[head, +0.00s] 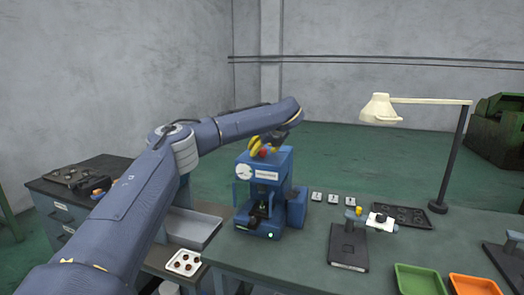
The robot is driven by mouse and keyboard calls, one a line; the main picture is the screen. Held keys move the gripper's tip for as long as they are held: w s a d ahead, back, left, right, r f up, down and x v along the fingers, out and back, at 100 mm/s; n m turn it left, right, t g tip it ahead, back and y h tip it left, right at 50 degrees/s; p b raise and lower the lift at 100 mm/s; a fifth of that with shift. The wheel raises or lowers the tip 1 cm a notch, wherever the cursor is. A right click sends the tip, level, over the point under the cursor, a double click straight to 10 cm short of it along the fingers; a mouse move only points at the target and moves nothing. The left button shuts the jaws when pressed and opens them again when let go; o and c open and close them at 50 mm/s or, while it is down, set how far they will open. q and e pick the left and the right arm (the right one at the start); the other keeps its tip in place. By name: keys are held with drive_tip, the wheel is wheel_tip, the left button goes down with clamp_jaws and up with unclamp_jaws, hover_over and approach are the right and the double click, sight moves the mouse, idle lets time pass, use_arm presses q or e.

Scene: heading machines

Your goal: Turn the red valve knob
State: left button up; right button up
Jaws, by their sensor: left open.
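The red valve knob (264,153) sits on top of the blue heading machine (263,190), which stands on the workbench. Only a small part of the knob shows. My left arm reaches in from the left, and my left gripper (254,145), with yellow fingers, is open and pointing down right at the knob. The fingers are beside or just above it; I cannot tell whether they touch. My right gripper does not show.
A desk lamp (460,150) stands at the back right. A black stand (348,246), a dark tray (402,213), a green bin (418,279) and an orange bin (474,285) are on the bench. A grey tray (193,229) lies left of the machine.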

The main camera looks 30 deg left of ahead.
use_arm(q)
drive_tip(key=v, duration=1.1)
drive_tip(key=shift+s+d+r, duration=0.1)
drive_tip(key=shift+r, duration=0.05)
